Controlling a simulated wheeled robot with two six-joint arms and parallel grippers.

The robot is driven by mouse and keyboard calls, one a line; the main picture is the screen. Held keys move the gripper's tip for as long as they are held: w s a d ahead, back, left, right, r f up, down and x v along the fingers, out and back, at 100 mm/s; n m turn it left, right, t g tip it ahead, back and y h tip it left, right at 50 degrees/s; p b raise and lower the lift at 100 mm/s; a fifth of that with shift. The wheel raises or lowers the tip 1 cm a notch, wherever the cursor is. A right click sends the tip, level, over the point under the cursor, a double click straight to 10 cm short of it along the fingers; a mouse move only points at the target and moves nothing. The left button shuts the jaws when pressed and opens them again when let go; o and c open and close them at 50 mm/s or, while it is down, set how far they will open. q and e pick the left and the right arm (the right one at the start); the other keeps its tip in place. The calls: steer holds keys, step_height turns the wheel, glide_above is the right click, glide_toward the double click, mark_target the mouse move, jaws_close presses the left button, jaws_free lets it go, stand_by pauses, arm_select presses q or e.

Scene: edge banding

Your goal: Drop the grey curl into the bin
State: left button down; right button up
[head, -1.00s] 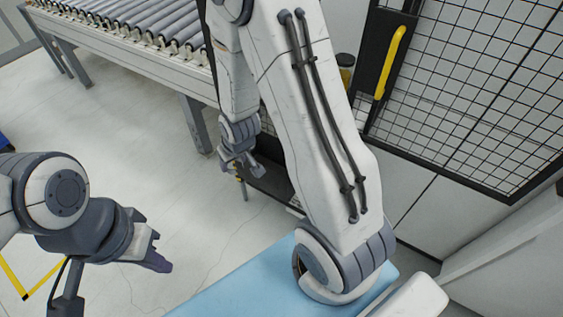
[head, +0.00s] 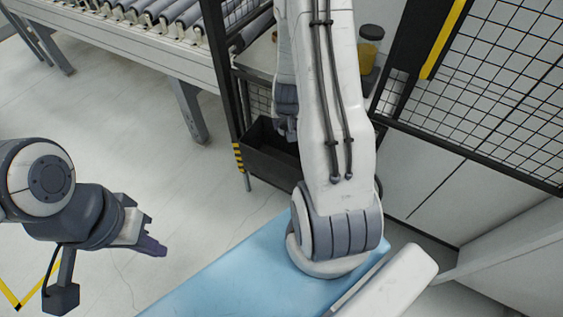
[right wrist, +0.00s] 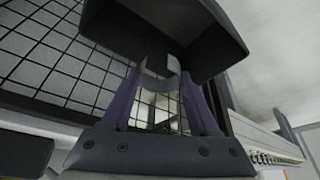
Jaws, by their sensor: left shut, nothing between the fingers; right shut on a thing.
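The bin (head: 268,168) is a dark open box below the steel stand, behind my right arm in the head view. It also shows as a dark shape at the top of the right wrist view (right wrist: 215,45). My right gripper (right wrist: 160,78) is shut on the grey curl (right wrist: 158,84), a pale bent strip between the purple fingers, seen against the bin. In the head view the right gripper (head: 288,128) is at the bin's upper edge, mostly hidden by my arm, and the curl cannot be made out. My left gripper (head: 153,246) is shut and empty, over the floor at left.
A roller conveyor (head: 130,40) stands at upper left. A light blue surface (head: 235,275) lies in front. The floor between the left gripper and bin is clear.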

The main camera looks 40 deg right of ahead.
step_height(320, 180, down, 6)
steer(key=b, duration=0.6)
steer(key=shift+s+d+f, duration=0.2)
steer(key=shift+d, duration=0.05)
steer(key=o, duration=1.4)
steer(key=shift+r, duration=0.15)
steer(key=p+v, duration=0.4)
steer(key=v, duration=0.6)
steer(key=shift+a+r+p, duration=0.1)
steer(key=shift+a+p, duration=0.05)
steer(key=shift+p, duration=0.2)
